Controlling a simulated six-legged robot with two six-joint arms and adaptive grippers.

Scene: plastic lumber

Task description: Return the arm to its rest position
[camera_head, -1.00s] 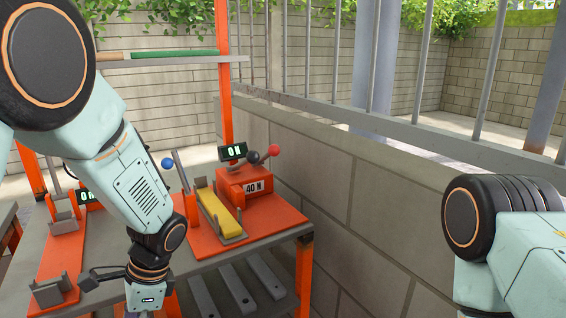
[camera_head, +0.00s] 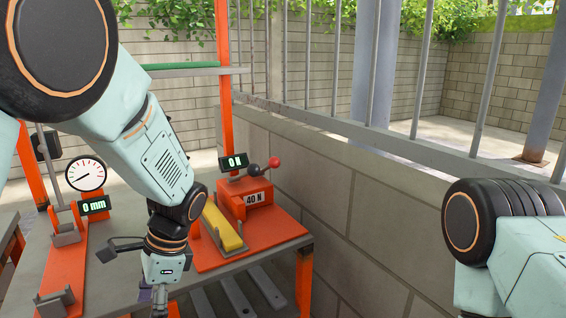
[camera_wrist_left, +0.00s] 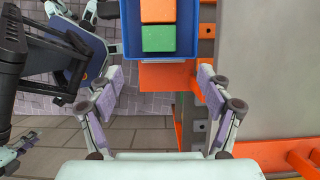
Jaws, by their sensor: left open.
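My left arm comes in from the left in the head view. Its gripper (camera_head: 160,300) hangs at the lower edge, in front of the workbench, with its fingers partly cut off by the frame. In the left wrist view the left gripper (camera_wrist_left: 160,82) is open, its two purple-padded fingers wide apart and nothing between them. My right arm shows at the right edge of the head view, bent; its gripper is out of view.
The grey bench (camera_head: 130,262) carries an orange test rig (camera_head: 247,200) with a yellow bar (camera_head: 222,228) and a dial gauge (camera_head: 86,174). A blue bin (camera_wrist_left: 192,30) with orange and green blocks lies beyond the fingers. A block wall (camera_head: 350,210) stands right.

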